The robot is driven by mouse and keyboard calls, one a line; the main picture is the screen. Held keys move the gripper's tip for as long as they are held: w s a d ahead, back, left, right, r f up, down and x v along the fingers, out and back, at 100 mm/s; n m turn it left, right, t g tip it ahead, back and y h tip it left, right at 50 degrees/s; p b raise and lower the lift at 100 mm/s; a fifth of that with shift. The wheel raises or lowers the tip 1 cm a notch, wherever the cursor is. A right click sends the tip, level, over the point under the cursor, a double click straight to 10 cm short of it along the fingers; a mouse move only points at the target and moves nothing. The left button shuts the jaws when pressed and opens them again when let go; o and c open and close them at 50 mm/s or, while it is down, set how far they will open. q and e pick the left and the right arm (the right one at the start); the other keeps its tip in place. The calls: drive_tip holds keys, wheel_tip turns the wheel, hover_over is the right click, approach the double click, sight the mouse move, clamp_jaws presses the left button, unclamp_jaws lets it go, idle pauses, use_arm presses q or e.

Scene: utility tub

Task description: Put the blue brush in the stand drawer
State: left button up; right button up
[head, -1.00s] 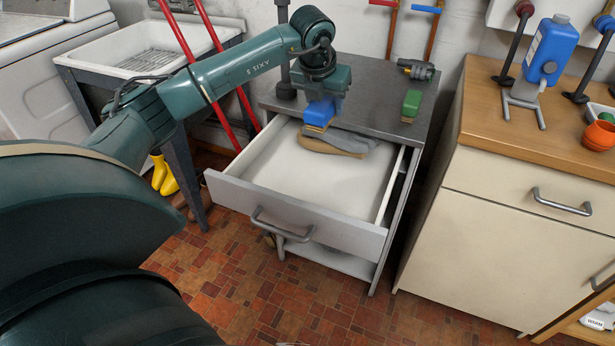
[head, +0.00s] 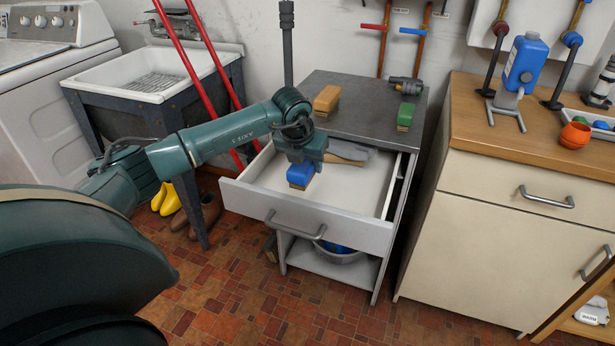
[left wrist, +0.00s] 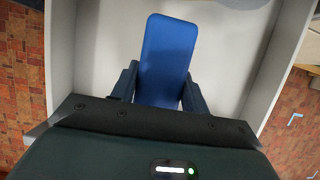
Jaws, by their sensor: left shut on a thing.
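The blue brush (head: 301,173) is in my left gripper (head: 302,164), over the open stand drawer (head: 345,202). In the left wrist view the blue brush (left wrist: 168,55) lies between the two dark fingers of the left gripper (left wrist: 160,90), with the drawer's pale floor and side walls (left wrist: 100,50) around it. The gripper is shut on the brush. Whether the brush's underside touches the drawer floor I cannot tell. My right gripper does not show.
A grey item (head: 345,152) lies at the back of the drawer. On the stand top (head: 360,105) are an orange brush (head: 327,99), a green brush (head: 405,116) and a dark fitting (head: 406,86). A wooden-topped cabinet (head: 500,160) stands right; a sink (head: 150,75) with red poles stands left.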

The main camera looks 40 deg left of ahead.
use_arm(q)
wheel_tip(320, 180, down, 4)
drive_tip(key=shift+f, duration=0.1)
drive_tip(key=shift+f, duration=0.1)
drive_tip(key=shift+f+b, duration=0.15)
drive_tip(key=shift+b, duration=0.15)
drive_tip(key=o, duration=1)
